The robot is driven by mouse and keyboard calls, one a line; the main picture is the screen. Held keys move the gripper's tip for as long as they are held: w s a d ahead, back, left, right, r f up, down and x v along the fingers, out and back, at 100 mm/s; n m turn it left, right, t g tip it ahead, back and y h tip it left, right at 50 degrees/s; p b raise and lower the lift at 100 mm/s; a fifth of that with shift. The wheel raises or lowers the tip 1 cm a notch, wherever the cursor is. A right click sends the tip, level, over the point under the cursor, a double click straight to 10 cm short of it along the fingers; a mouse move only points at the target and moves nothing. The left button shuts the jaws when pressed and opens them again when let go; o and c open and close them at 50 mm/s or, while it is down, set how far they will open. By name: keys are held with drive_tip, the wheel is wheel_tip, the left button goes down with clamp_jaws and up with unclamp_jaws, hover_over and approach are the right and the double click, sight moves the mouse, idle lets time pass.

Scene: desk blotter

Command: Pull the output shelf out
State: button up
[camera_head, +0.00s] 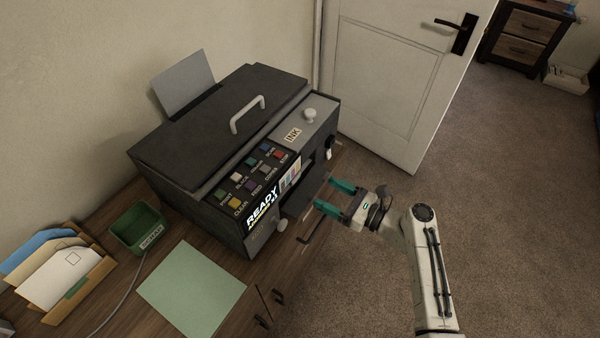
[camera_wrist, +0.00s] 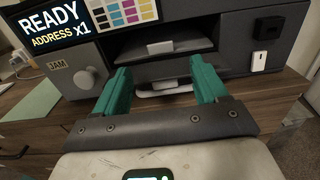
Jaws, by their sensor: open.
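The dark grey printer (camera_head: 225,150) stands on the wooden desk. In the wrist view its front (camera_wrist: 235,40) has an upper slot with a grey tab (camera_wrist: 160,48). Below it is a low dark opening with a pale lip (camera_wrist: 165,86), which looks like the output shelf's front edge; I cannot tell for sure. My gripper (camera_head: 325,192) is open in front of the printer's front, with its two teal fingers pointing at it. In the wrist view the fingers (camera_wrist: 160,66) stand either side of the pale lip. The left finger covers part of the front. I cannot tell whether either touches.
A round knob marked JAM (camera_wrist: 90,80) is left of the fingers. A green sheet (camera_head: 191,290), a green SCRAP tray (camera_head: 136,226) and an envelope holder (camera_head: 55,275) are on the desk. Open carpet (camera_head: 490,190) lies right of the desk, with a white door (camera_head: 385,75) behind.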

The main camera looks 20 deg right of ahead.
sight(297, 177)
drive_tip(key=x, duration=0.9)
drive_tip(key=shift+w+a, duration=0.1)
clamp_jaws()
idle(0.4)
